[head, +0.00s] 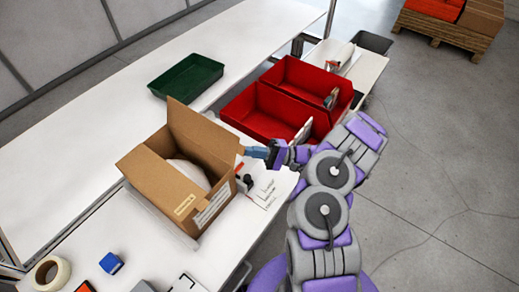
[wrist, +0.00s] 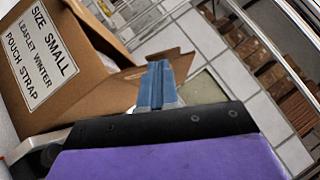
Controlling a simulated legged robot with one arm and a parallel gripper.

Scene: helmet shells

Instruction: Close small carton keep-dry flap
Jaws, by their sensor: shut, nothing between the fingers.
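An open cardboard carton (head: 215,208) stands on the white bench in the head view, with a pale rounded thing (head: 192,174) inside. One flap (head: 203,132) stands up at its far side, and another flap (head: 160,184) slopes out at the left front. In the wrist view the carton (wrist: 97,97) shows a label reading "SIZE SMALL, LEAFLET WINTER, POUCH STRAP". My gripper (head: 250,152) is beside the carton's right side, near its upper edge. Its blue fingers (wrist: 155,84) are shut and empty, in front of a brown flap; I cannot tell if they touch it.
Red bins (head: 262,118) stand right of the carton, and a green tray (head: 186,75) lies behind it. A paper sheet (head: 268,188) and small dark items lie beside the carton. Tape (head: 48,273) and a blue block (head: 111,263) are at the front left.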

